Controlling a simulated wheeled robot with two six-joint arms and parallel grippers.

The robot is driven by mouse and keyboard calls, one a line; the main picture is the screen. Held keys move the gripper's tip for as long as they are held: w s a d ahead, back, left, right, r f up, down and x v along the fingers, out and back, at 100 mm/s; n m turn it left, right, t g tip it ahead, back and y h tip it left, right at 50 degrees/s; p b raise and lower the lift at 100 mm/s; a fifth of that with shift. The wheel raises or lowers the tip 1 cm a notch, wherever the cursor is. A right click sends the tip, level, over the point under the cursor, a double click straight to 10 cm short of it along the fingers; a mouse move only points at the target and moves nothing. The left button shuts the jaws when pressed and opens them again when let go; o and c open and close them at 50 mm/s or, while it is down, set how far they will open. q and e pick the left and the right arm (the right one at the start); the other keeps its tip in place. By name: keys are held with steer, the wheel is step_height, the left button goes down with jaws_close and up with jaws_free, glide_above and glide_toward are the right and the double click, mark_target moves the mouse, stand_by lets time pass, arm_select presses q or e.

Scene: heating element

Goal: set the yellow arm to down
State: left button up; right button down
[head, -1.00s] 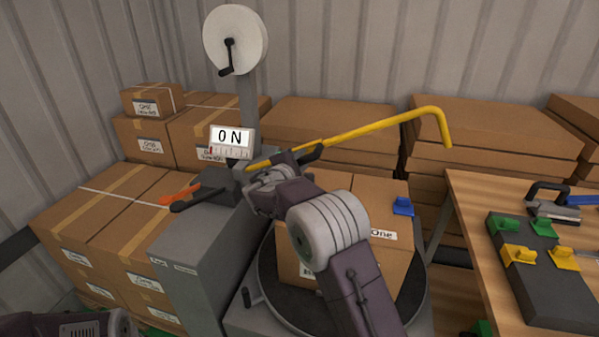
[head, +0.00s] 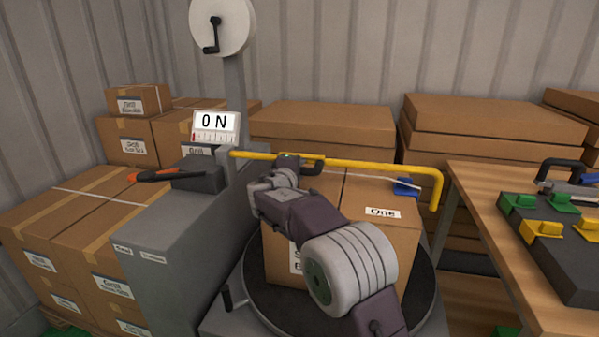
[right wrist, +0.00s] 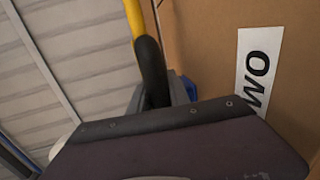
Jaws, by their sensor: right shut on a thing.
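The yellow arm (head: 385,165) is a long bent bar hinged at the grey machine (head: 185,225). In the head view it lies nearly level above the carton, sloping slightly down to the right, with its end bent downward. My right gripper (head: 300,162) is shut on the arm's black grip, left of the bar's middle. In the right wrist view the yellow bar (right wrist: 134,15) and the black grip (right wrist: 152,70) run into the jaws, whose tips are mostly hidden. My left gripper is not in view.
A carton labelled "One" (head: 400,235) stands on a black turntable (head: 425,300) beneath the arm. An "ON" sign (head: 214,122) and a film roll (head: 222,25) are on the machine. A wooden table (head: 480,190) with coloured blocks is at right. Stacked cartons fill the back and left.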

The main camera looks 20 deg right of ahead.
steer(key=c, duration=1.2)
jaws_free()
steer(key=shift+c, duration=0.2)
steer(key=v, duration=0.9)
